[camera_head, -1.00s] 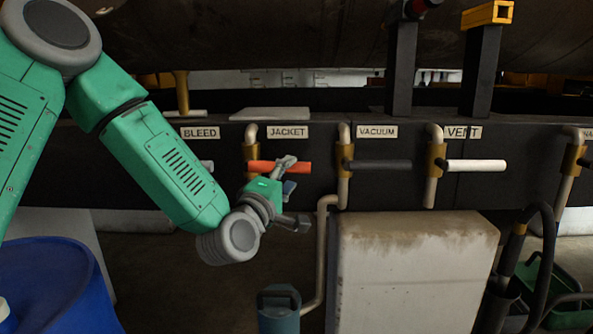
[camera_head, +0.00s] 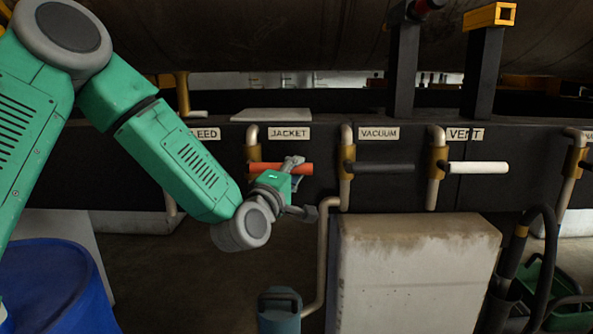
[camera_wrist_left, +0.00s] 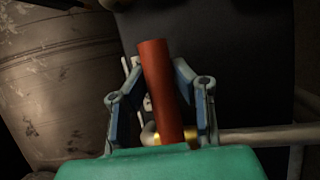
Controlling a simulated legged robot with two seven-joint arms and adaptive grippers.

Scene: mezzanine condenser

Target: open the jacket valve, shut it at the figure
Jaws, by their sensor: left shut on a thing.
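The jacket valve handle (camera_head: 262,168) is an orange-red bar under the JACKET label (camera_head: 289,133). It points sideways to the right from its brass valve body. My left gripper (camera_head: 296,171) is shut on the handle near its outer end. In the left wrist view the red handle (camera_wrist_left: 160,85) runs between the two fingers of the left gripper (camera_wrist_left: 157,72), with brass and a pale pipe behind it. No figure or gauge reading can be made out. My right gripper is out of view.
To the right are the dark VACUUM handle (camera_head: 382,167) and the white VENT handle (camera_head: 478,168). A pale block (camera_head: 415,270) stands below them. A blue drum (camera_head: 55,290) is at lower left, and a grey-blue container (camera_head: 279,315) at the bottom.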

